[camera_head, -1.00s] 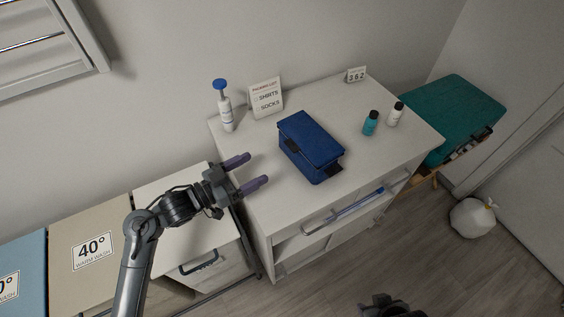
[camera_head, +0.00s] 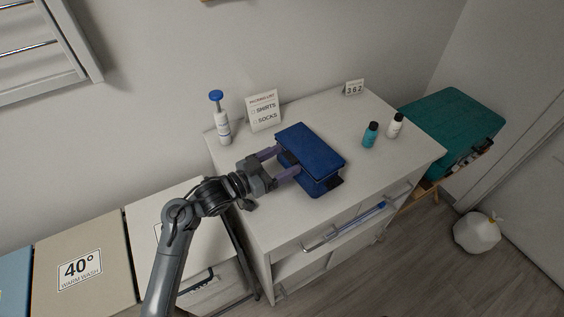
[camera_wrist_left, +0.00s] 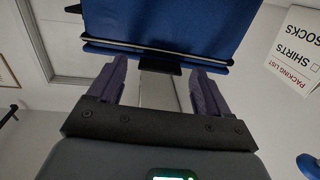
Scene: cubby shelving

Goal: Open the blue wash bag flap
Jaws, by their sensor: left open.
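The blue wash bag (camera_head: 316,147) sits on the white cabinet top, with a dark tab (camera_head: 289,158) on its left side and another dark piece at its right end. My left gripper (camera_head: 283,163) is open at the bag's left side, its purple fingers on either side of the tab. The wrist view shows the bag's blue flap (camera_wrist_left: 170,22) above, its pale-lined edge just beyond the fingertips (camera_wrist_left: 157,70), and a dark tab (camera_wrist_left: 157,67) between them. I cannot tell whether the fingers touch the bag or whether the flap is lifted. My right gripper is out of view.
A blue-topped pump bottle (camera_head: 220,122) and packing-list sign (camera_head: 264,111) stand behind the bag. A teal bottle (camera_head: 370,135) and a white bottle (camera_head: 395,125) stand to its right. The cabinet top (camera_head: 355,195) is clear in front.

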